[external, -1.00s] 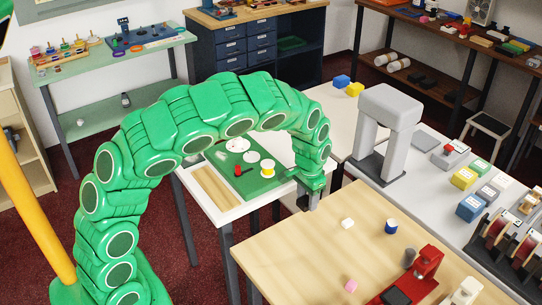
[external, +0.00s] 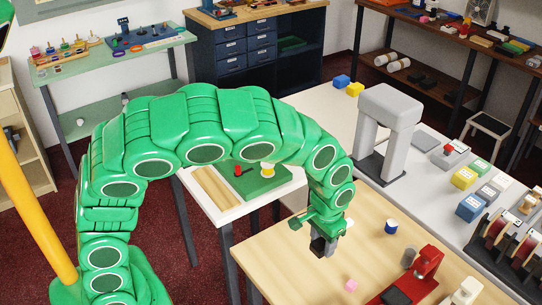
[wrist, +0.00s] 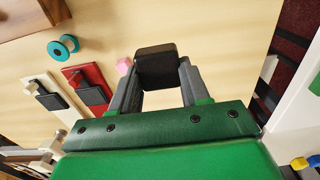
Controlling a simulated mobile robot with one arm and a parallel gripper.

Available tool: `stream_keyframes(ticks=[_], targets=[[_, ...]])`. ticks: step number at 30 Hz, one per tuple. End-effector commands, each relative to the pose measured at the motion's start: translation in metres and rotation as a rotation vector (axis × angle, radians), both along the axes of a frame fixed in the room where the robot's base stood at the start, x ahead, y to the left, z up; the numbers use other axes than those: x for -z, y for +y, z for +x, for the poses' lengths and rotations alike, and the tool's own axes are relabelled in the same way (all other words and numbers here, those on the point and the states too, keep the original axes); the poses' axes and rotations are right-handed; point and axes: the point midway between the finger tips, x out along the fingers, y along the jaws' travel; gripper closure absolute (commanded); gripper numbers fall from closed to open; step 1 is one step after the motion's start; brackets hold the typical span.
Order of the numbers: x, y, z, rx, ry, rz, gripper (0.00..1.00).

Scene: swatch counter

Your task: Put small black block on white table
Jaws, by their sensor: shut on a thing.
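My gripper (external: 324,243) is shut on the small black block (wrist: 157,66), which sits between both fingertips in the wrist view. In the external view, my gripper is over the left part of the light wooden table (external: 285,262), and the block is hard to tell from the dark fingers. The white table (external: 226,215) stands to the left of and behind the wooden table. A green board (external: 262,189) and a wooden tray (external: 214,188) lie on it. My arm arches over it and hides part of its top.
On the wooden table are a pink block (external: 350,285), a blue-and-white spool (external: 391,227), a red device (external: 428,262) and a white device (external: 467,290). A grey arch-shaped machine (external: 390,105) stands behind.

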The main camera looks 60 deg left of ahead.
Motion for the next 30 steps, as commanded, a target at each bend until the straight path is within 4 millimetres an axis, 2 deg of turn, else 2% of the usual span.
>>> stream_keyframes(ticks=[1, 6, 12, 17, 30], targets=[[-0.002, -0.008, -0.007, 0.006, 0.000, -0.001, 0.84], [-0.007, -0.026, -0.022, 0.007, 0.000, -0.003, 0.84], [-0.007, -0.034, -0.028, 0.006, 0.001, -0.004, 0.84], [0.000, -0.038, -0.016, 0.004, 0.004, -0.002, 0.84], [0.023, -0.060, 0.034, 0.005, 0.001, -0.005, 0.84]])
